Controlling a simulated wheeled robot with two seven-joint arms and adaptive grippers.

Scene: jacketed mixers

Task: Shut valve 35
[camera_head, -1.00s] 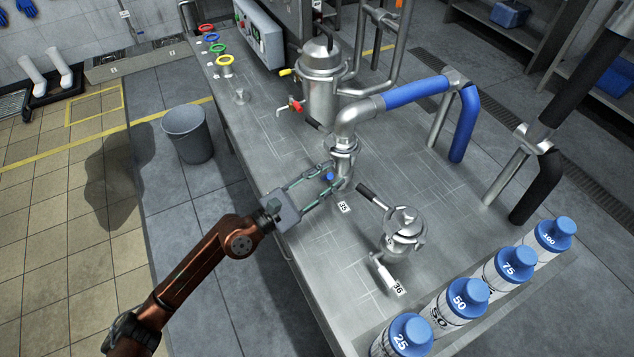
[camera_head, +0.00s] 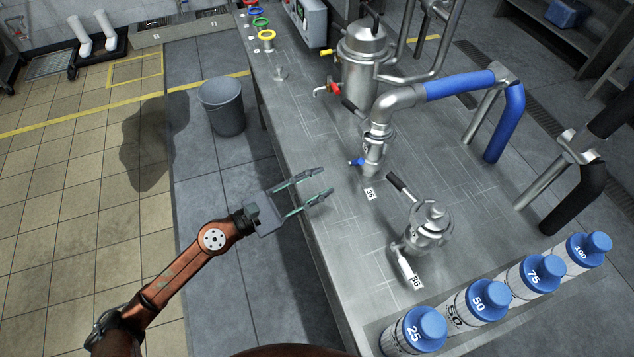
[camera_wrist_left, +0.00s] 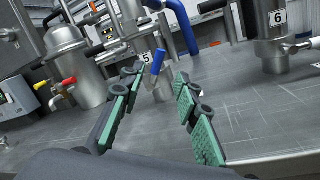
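Valve 35 is the steel fitting (camera_head: 373,150) under the blue-sleeved pipe, with a blue handle (camera_head: 356,162) on its left side. The label 35 (camera_head: 369,194) is on the table in front of it. In the left wrist view the blue handle (camera_wrist_left: 158,62) stands steeply tilted beyond the fingers, near a plate showing a 5. My left gripper (camera_head: 323,182) is open and empty at the table's near edge, left of the valve and apart from the handle. It also shows in the left wrist view (camera_wrist_left: 158,80), fingers spread. My right gripper is not in view.
Valve 36's steel vessel (camera_head: 428,228) with a black handle stands right of valve 35. Blue-capped bottles (camera_head: 475,300) line the front right. A jacketed mixer (camera_head: 364,60) with red and yellow handles stands behind. A grey bin (camera_head: 222,107) stands on the floor at left.

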